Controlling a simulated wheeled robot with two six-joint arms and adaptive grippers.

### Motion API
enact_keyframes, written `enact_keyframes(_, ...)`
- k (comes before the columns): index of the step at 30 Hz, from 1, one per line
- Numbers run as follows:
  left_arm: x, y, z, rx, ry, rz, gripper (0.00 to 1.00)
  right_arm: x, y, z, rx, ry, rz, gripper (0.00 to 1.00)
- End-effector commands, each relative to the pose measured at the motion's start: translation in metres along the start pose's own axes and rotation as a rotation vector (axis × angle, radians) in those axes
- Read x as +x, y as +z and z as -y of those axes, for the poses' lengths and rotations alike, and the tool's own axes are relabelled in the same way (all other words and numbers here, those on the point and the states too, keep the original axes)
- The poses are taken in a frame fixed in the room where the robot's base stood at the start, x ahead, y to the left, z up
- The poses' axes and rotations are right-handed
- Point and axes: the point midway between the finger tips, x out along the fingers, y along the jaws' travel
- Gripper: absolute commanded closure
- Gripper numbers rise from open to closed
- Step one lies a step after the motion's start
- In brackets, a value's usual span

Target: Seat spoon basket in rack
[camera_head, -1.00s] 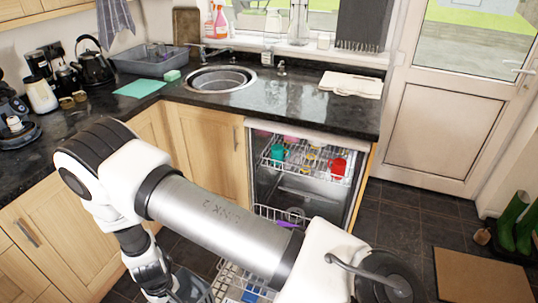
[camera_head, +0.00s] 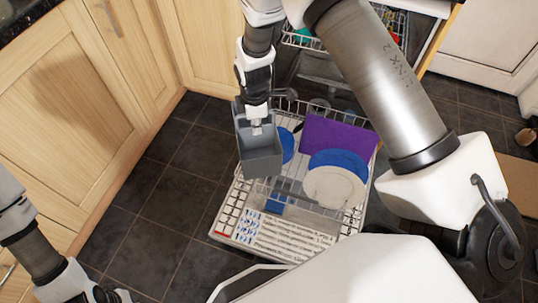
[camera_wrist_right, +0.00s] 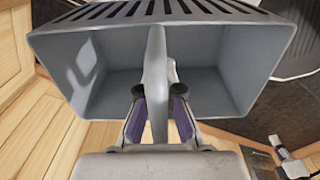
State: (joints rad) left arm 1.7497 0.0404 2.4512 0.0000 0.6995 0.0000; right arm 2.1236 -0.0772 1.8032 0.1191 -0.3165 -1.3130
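The spoon basket (camera_head: 262,155) is a grey open-topped box with a central handle. My right gripper (camera_head: 256,122) is shut on that handle from above. In the right wrist view the two fingers (camera_wrist_right: 158,118) pinch the basket handle (camera_wrist_right: 156,75), and the basket (camera_wrist_right: 90,80) looks empty. The rack (camera_head: 231,204) is the white wire lower rack of the dishwasher, pulled out. The basket is upright at the rack's left side, overlapping its edge; I cannot tell whether it touches the wires. My left gripper (camera_head: 95,296) is cut off at the bottom left corner, its fingers unclear.
The rack holds a purple board (camera_head: 335,138), a blue plate (camera_head: 340,160) and a white plate (camera_head: 333,186) right of the basket. The upper rack (camera_head: 300,40) is above and behind. Wooden cabinets (camera_head: 70,100) stand left, with clear dark floor (camera_head: 165,190) between.

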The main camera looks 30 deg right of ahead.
Motion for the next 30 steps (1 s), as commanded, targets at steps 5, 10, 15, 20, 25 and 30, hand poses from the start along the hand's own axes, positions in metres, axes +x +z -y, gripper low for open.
enact_keyframes(5,0.083,-0.001,0.001,0.0,0.0,-0.002,1.0,0.054,0.01,-0.014,-0.325,0.005,-0.004,1.0)
enact_keyframes(10,0.142,-0.001,0.001,0.0,0.0,-0.002,1.0,0.087,0.022,-0.025,-0.644,0.006,-0.006,1.0)
enact_keyframes(15,0.184,-0.001,0.001,0.0,0.0,-0.002,1.0,0.107,0.035,-0.034,-0.906,0.007,-0.007,1.0)
enact_keyframes(20,0.196,-0.001,0.001,0.0,0.0,-0.002,1.0,0.112,0.04,-0.037,-1.022,0.005,-0.007,1.0)
enact_keyframes(25,0.209,-0.001,0.001,0.0,0.0,-0.002,1.0,0.141,0.041,-0.036,-1.037,0.002,-0.008,1.0)
enact_keyframes(30,0.22,-0.001,0.002,0.0,0.0,-0.002,1.0,0.169,0.041,-0.036,-1.035,0.002,-0.008,1.0)
